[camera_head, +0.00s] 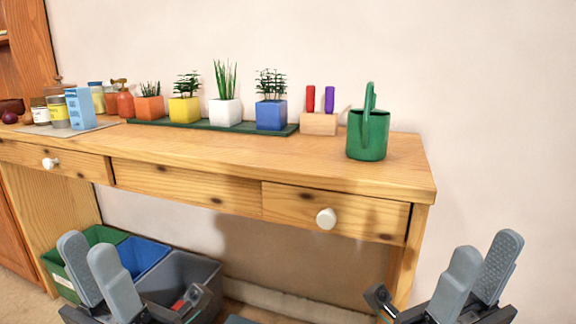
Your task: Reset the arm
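My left gripper (96,272) is at the lower left, in front of the bins below the wooden table. Its two grey fingers stand upright with a gap between them, and I see nothing held. My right gripper (478,272) is at the lower right, in front of the table's right leg and the wall. Its fingers point up, apart at the tips, with nothing between them. Both grippers are below the level of the tabletop and touch nothing that I can see.
A wooden table (240,150) has drawers with white knobs. On it stand a green watering can (368,136), a block with red and purple sticks (319,123), potted plants on a green tray (205,125), and jars at left. A grey bin (190,275) stands below.

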